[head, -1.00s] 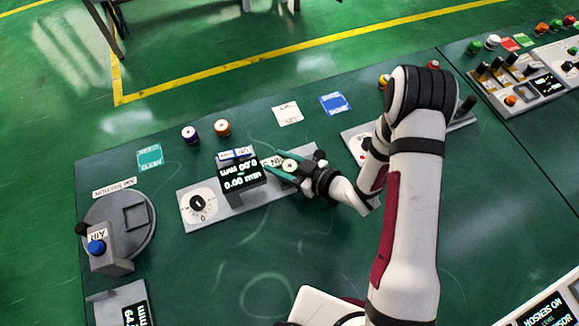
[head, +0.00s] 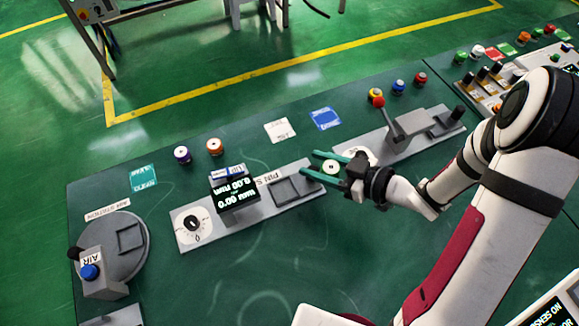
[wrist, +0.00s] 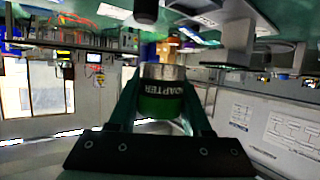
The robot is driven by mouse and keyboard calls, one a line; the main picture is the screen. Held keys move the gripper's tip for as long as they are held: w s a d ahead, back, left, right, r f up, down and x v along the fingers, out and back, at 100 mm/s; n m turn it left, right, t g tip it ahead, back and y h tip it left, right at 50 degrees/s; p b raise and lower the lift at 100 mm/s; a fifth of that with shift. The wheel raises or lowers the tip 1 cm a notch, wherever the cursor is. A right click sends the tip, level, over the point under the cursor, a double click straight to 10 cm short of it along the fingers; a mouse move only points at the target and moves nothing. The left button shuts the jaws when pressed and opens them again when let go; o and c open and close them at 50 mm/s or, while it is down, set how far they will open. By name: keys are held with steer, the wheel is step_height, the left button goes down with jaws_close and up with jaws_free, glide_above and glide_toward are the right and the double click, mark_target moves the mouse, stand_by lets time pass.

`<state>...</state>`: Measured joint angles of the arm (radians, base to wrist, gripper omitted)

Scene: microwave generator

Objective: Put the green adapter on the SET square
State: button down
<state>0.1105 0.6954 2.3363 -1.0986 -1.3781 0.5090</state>
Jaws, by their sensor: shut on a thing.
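The adapter is between the teal fingers of my gripper (head: 311,162). In the wrist view the adapter (wrist: 160,104) is a cylinder with a metal top, a black band reading ADAPTER and a green lower part. In the head view its pale round top (head: 331,167) shows between the fingers, above the bench near the right end of the pin station. Flat squares lie on the bench: a white card (head: 279,130), a blue card (head: 325,118) and a teal card (head: 144,178). Their print is too small to tell surely which is SET.
The grey pin station (head: 290,191) has a display (head: 235,193) and a dial (head: 192,223). A lever station (head: 405,125) stands right of my gripper. A purple jar (head: 182,154) and an orange jar (head: 214,147) stand behind. The round air station (head: 125,235) is at left.

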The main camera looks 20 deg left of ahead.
steer(key=shift+w+d+r, duration=0.25)
steer(key=shift+d+r, duration=0.35)
steer(key=shift+d, duration=0.35)
steer(key=w+d+r+m+t+h, duration=0.7)
steer(key=w+d+r+m+t, duration=0.35)
steer(key=d, duration=0.45)
steer(key=s+d+r+m+h, duration=0.1)
steer(key=d+r+m+h, duration=0.5)
steer(key=r, duration=0.3)
steer(key=a+f+n+g+y, duration=0.4)
steer(key=a+f+n+y, duration=0.55)
steer(key=a+f, duration=0.3)
steer(key=s+a+f+n+g+y, duration=0.1)
steer(key=s+a+f+n+g, duration=0.1)
steer(key=s, duration=0.1)
steer(key=s+a+f+n+g+y, duration=0.1)
steer(key=s+a+f+n+g, duration=0.1)
steer(key=s+a, duration=0.1)
steer(key=s+a+f+n+g+y, duration=0.1)
steer(key=s+a+f+n+g, duration=0.1)
steer(key=s+a+f, duration=0.1)
steer(key=shift+a+n+y, duration=0.15)
steer(key=shift+n+y, duration=0.1)
steer(key=shift+n, duration=0.15)
steer(key=shift+s+a+f+g, duration=0.1)
steer(key=shift+s+a+g, duration=0.1)
steer(key=shift+s+g, duration=0.2)
